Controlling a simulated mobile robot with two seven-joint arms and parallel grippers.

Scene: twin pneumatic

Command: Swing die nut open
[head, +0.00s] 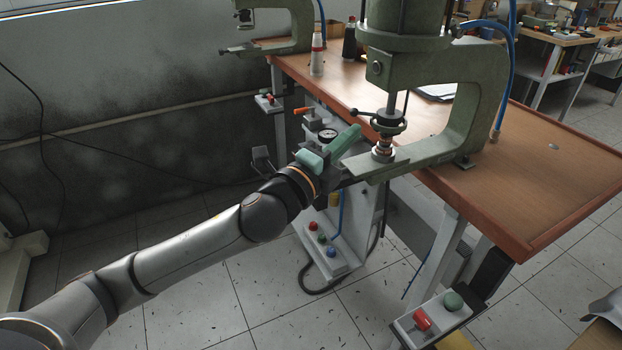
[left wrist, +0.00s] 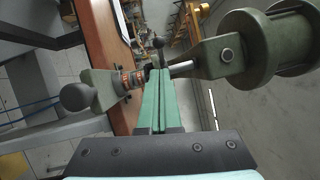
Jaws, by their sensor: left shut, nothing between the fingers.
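The green press (head: 485,95) stands on the wooden table. Its die nut (head: 388,122) is a dark ring with bar handles on the vertical rod, one handle ending in a dark ball to the left. Below it sits a lower die (head: 383,150) with coppery rings, on the press's lower arm. My left gripper (head: 353,131) has green fingers and is just left of the nut and die. In the left wrist view the fingertips (left wrist: 159,72) are together with nothing between them. They partly hide the nut; contact cannot be told. My right gripper is not in view.
The wooden table (head: 570,185) has free room right of the press. A button box (head: 435,318) hangs below the table's front. A blue hose (head: 512,60) runs behind the press.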

